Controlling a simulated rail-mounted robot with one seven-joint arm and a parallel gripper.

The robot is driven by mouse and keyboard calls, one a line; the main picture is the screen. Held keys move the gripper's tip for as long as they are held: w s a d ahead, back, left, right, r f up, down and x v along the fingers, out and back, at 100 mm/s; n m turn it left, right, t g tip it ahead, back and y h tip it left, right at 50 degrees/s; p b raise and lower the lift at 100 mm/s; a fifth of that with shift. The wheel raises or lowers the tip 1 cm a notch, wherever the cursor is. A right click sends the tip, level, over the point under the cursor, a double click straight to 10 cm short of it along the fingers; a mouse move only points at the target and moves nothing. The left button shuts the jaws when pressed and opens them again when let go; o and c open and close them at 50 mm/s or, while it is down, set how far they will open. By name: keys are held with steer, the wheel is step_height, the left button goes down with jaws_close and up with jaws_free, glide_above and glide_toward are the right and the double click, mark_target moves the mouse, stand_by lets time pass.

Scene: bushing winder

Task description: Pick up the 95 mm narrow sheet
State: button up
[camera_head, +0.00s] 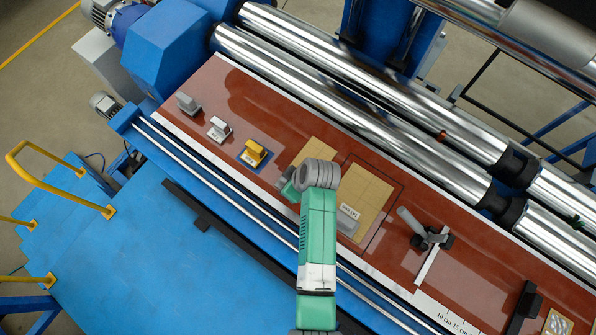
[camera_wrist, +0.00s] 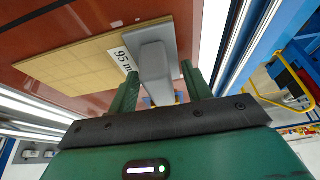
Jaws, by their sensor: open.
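The 95 mm narrow sheet is a tan, gridded sheet (camera_head: 316,149) lying on the red-brown table, partly hidden by my arm in the head view. In the wrist view the sheet (camera_wrist: 70,65) stretches to the left, with a white label (camera_wrist: 124,60) reading "95 m", the rest cut off. A grey handle-like block (camera_wrist: 152,62) stands at the sheet's edge beside the label. My gripper (camera_wrist: 158,72) is open, with one green finger on each side of the grey block. In the head view my gripper (camera_head: 287,187) is small and partly hidden by my wrist.
A wider tan sheet (camera_head: 369,192) with its own label and grey block lies to the right. A yellow-topped block (camera_head: 253,152) and two grey blocks stand on the left. A grey clamp-like tool (camera_head: 424,232) is farther right. Steel rollers (camera_head: 330,92) run behind the table.

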steer(key=c, duration=0.6)
step_height(320, 180, up, 10)
steer(key=shift+r, duration=0.1)
